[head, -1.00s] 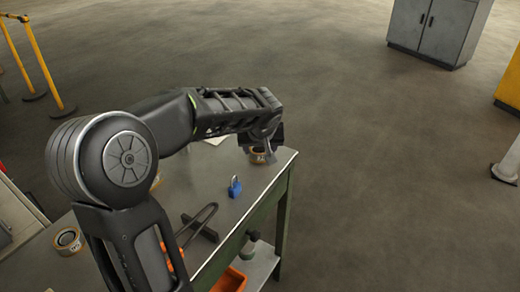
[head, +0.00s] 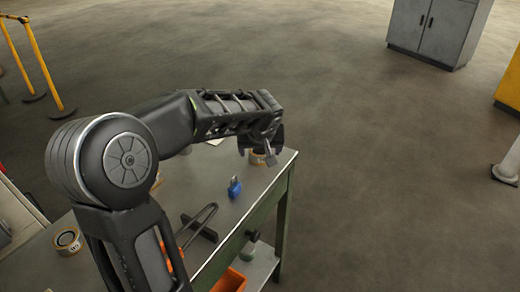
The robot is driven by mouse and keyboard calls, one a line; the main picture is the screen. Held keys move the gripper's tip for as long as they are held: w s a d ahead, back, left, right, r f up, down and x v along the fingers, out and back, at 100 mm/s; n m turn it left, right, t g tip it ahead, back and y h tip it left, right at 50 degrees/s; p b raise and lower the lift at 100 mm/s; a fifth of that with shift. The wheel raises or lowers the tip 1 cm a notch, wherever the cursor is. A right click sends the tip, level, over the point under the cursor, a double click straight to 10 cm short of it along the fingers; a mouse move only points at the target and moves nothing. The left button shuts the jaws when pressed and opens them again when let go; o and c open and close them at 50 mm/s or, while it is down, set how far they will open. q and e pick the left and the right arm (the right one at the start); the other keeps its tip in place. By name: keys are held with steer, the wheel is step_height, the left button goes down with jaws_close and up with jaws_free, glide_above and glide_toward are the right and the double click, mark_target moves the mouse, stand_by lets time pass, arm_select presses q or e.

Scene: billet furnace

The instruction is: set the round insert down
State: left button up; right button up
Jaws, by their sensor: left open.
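A tan round insert (head: 257,160) sits at the far right corner of the workbench (head: 215,178), partly hidden by my gripper. My left gripper (head: 266,153) is open at this insert, its fingers over and beside it. I cannot tell whether a finger still touches it. A second round ring (head: 67,241), tan with a dark centre, lies on the bench at the left. My right gripper is not in view.
A blue padlock (head: 235,188) and a dark tool with a long curved handle (head: 198,225) lie on the bench. An orange bin (head: 231,280) and a green-topped item (head: 251,237) are on the shelf below. A grey cabinet (head: 430,30) stands on the open floor.

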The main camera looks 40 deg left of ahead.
arm_select(q)
steer(key=shift+r, duration=0.2)
steer(key=p+v, duration=0.1)
steer(key=v, duration=1.1)
steer(key=shift+w+f, duration=0.1)
steer(key=shift+w, duration=0.05)
steer(key=w+d+f+m+t+h, duration=0.2)
steer(key=w+d+f+m+h, duration=0.15)
steer(key=w+d+f, duration=0.3)
steer(key=s+d+f+m+h, duration=0.1)
steer(key=d+f+h, duration=0.1)
steer(key=d+f, duration=0.65)
steer(key=s+d+f+m+h, duration=0.15)
steer(key=d+f, duration=0.45)
steer(key=f, duration=0.6)
steer(key=s+d+f+g, duration=0.3)
steer(key=s+d+f, duration=0.2)
steer(key=s+f, duration=0.5)
steer(key=s+d+f+g+h, duration=0.1)
steer(key=s+d+f+g, duration=0.2)
steer(key=s+d+f, duration=0.3)
steer(key=s+f, duration=0.3)
steer(key=s, duration=0.4)
steer(key=shift+s+f, duration=0.35)
steer(key=shift+f, duration=0.05)
